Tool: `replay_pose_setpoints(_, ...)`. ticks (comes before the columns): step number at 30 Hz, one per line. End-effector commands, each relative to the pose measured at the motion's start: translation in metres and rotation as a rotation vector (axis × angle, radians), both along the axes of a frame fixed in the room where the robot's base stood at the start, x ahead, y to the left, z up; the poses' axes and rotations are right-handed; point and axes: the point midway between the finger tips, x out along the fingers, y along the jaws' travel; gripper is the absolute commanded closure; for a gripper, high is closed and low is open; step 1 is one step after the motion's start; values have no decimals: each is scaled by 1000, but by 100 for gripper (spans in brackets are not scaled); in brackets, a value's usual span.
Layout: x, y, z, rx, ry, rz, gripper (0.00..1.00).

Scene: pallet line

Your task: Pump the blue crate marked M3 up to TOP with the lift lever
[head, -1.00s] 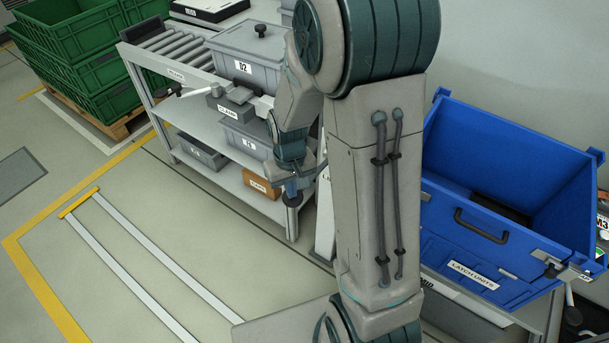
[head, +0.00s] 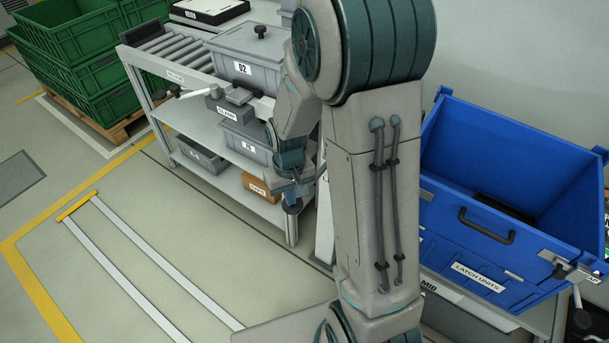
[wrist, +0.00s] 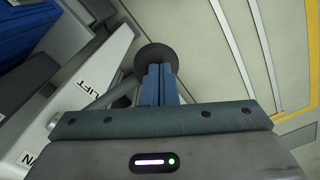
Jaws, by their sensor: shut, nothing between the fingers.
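The blue crate (head: 468,225) stands at the right in the head view with a "LATCH UNITS" label; I cannot read M3 on its visible faces. A "MID" label shows below its front. In the wrist view, a white panel marked "LIFT" (wrist: 92,85) is at the left, with a dark rod beside it. A round black knob (wrist: 155,54) lies at the fingertips, partly hidden by them. My gripper (wrist: 159,70) is shut with nothing between its fingers, close to the knob; I cannot tell whether they touch. In the head view my gripper (head: 292,203) hangs left of the crate.
A grey shelf unit (head: 180,112) with rollers, grey bins, a clamp and a small brown box stands behind my gripper. Stacked green crates (head: 95,60) are at the far left. Open floor with yellow lines and pale rails lies at the front left.

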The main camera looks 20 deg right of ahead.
Motion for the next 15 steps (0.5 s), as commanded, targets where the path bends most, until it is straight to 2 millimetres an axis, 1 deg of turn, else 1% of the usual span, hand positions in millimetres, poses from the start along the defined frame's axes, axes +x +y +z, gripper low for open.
replay_pose_setpoints(1, -1, 0, -8, 0, 4, 0, 100)
replay_pose_setpoints(4, -1, 0, -14, 0, 4, 0, 100)
replay_pose_setpoints(15, -2, 0, -15, 0, 4, 0, 100)
